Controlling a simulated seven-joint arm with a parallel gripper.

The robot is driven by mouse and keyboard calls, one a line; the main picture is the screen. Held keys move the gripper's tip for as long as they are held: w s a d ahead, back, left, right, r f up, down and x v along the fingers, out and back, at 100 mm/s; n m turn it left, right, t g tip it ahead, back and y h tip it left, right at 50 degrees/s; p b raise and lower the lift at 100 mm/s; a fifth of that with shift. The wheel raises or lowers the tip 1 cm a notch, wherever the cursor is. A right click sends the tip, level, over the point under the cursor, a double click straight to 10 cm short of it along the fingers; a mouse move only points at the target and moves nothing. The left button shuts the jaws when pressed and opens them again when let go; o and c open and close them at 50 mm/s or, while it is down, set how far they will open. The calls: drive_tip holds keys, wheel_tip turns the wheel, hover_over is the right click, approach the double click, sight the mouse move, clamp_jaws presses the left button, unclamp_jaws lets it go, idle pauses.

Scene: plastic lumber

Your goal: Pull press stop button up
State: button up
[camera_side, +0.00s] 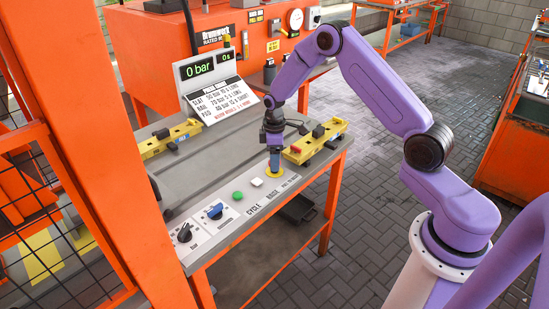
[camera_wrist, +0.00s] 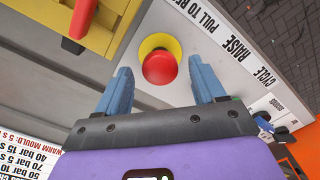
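The red press stop button (camera_wrist: 158,68) has a round head on a yellow ring (camera_wrist: 147,43), set in the pale control panel in the wrist view. In the side view the yellow ring (camera_side: 268,174) shows in part at the panel's far right end, and the red head is hidden by my gripper. My gripper (camera_side: 275,170) points down over the button. In the wrist view its two blue fingers stand apart, one on each side of the red head, with gaps between. It holds nothing. Whether the fingertips are level with the head cannot be told.
A white button (camera_side: 257,182), a green button (camera_side: 238,196), a blue knob (camera_side: 215,211) and a black knob (camera_side: 184,233) line the panel's front. A yellow fixture (camera_side: 314,143) stands close to my gripper's right. A display (camera_side: 212,87) reading 0 bar stands behind.

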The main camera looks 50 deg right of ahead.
wheel_tip(320, 180, up, 17)
drive_tip(key=shift+r, duration=0.2)
idle(0.6)
drive_tip(key=s+a+r+n, duration=0.2)
drive_tip(key=s+a+r, duration=0.2)
drive_tip(key=s+a, duration=1.1)
drive_tip(key=s+d+f+n, duration=0.1)
drive_tip(key=s+d, duration=0.1)
drive_tip(key=s, duration=2)
drive_tip(key=shift+s+d+f+n, duration=0.15)
drive_tip(key=shift+s+d+n, duration=0.1)
drive_tip(key=shift+s+n, duration=0.1)
